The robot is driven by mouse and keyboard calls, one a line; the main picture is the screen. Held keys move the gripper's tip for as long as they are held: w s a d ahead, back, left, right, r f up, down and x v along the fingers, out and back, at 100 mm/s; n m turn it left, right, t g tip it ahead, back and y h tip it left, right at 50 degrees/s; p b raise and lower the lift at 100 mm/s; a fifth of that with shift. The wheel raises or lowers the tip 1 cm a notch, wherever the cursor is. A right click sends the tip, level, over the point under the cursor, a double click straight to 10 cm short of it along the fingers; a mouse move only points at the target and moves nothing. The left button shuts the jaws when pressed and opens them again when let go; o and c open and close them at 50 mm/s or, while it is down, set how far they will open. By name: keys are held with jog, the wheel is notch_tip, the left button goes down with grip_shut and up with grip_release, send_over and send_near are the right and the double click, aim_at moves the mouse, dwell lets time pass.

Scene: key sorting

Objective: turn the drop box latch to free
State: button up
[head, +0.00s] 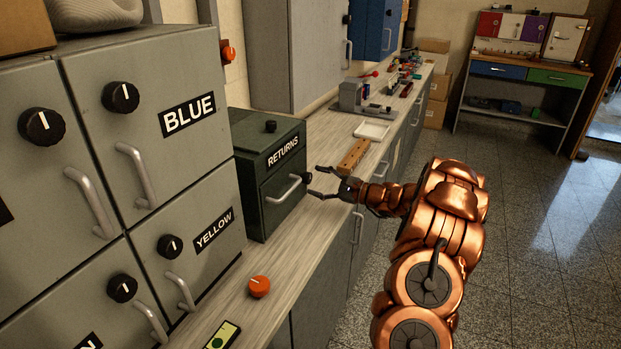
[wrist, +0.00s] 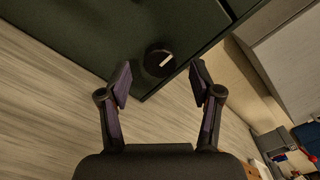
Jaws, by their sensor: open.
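The drop box is the dark green box labelled RETURNS (head: 262,204), on the counter with a grey handle across its front. Its latch is a round black knob (wrist: 155,59) with a white pointer line, near the box's edge in the wrist view. The line slants toward the upper right there. In the head view the latch (head: 306,178) is small and lies close to my fingertips. My gripper (head: 313,181) is open. In the wrist view my gripper (wrist: 160,76) has one finger either side of the knob, with visible gaps; contact is not seen.
Grey lockers labelled BLUE (head: 188,116) and YELLOW (head: 213,236) stand left of the box. An orange knob (head: 259,286) is on the counter in front. A wooden block (head: 353,156) and a white tray (head: 371,130) lie beyond my gripper. The floor at right is clear.

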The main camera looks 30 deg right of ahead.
aim_at(310, 179)
jog(key=shift+x, duration=1.55)
jog(key=shift+s, duration=0.1)
jog(key=c, duration=1.1)
jog(key=shift+c, duration=0.2)
